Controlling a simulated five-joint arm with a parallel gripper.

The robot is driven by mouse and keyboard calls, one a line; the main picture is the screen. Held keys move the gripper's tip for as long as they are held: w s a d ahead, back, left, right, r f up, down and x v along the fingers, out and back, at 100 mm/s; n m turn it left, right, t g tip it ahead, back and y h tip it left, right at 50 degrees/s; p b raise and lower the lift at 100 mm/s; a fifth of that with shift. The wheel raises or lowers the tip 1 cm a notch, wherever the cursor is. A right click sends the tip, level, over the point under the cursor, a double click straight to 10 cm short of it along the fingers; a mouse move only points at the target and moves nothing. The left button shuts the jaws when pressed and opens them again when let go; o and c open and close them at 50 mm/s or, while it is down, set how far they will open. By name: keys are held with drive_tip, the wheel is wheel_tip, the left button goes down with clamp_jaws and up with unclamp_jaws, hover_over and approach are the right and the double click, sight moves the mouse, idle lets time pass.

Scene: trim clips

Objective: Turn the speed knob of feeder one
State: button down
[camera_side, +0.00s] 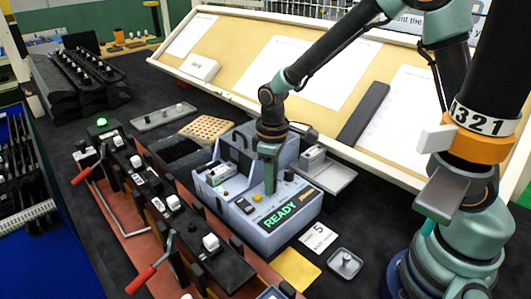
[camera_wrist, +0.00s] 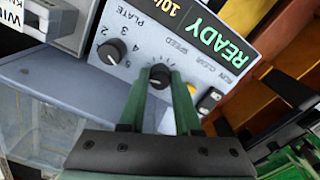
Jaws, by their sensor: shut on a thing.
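The feeder (camera_side: 265,236) is a blue-grey box with a sloped panel and a green READY display (camera_wrist: 222,40); no feeder number is readable. My gripper (camera_side: 270,190) points down onto this panel. In the wrist view, my gripper's green fingers (camera_wrist: 160,80) are shut on the dark speed knob (camera_wrist: 160,72), one on each side, just below the SPEED label. The plate knob (camera_wrist: 112,50), black with a number scale, stands apart to the left. In the side view my fingers hide the speed knob.
Small buttons sit right of the knob by the RUN and CLEAR labels, including a yellow one (camera_wrist: 191,89). In the side view, a rail with red-handled clamps (camera_side: 142,279) runs left of the feeder. A card marked 5 (camera_side: 318,236) and a small grey tray (camera_side: 345,263) lie in front.

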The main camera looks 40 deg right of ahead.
drive_tip(key=m, duration=0.7)
idle(0.6)
drive_tip(key=c, duration=0.9)
unclamp_jaws()
drive_tip(key=shift+r, duration=0.1)
wheel_tip(320, 180, up, 12)
